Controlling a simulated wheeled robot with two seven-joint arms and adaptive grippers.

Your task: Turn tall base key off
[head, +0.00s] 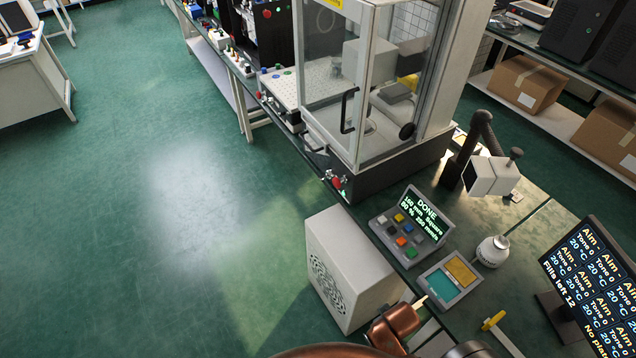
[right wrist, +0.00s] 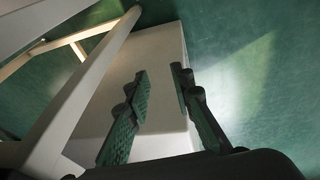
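I cannot pick out with certainty a key on a tall base in either view. A yellow-handled part (head: 493,320) lies on the bench at the lower right of the head view; I cannot tell whether it is that key. My right gripper (right wrist: 158,82) is open and empty in the right wrist view, its two dark fingers apart. Behind the fingers is a pale box (right wrist: 162,50); no contact with it shows. My left gripper is not in view.
A white vented cabinet (head: 345,268) stands beside the bench. The keypad panel reading DONE (head: 412,224), a two-colour pad (head: 449,281), a small white jar (head: 492,251) and a monitor (head: 598,287) crowd the bench. White frame legs (right wrist: 85,90) run close left of my right gripper.

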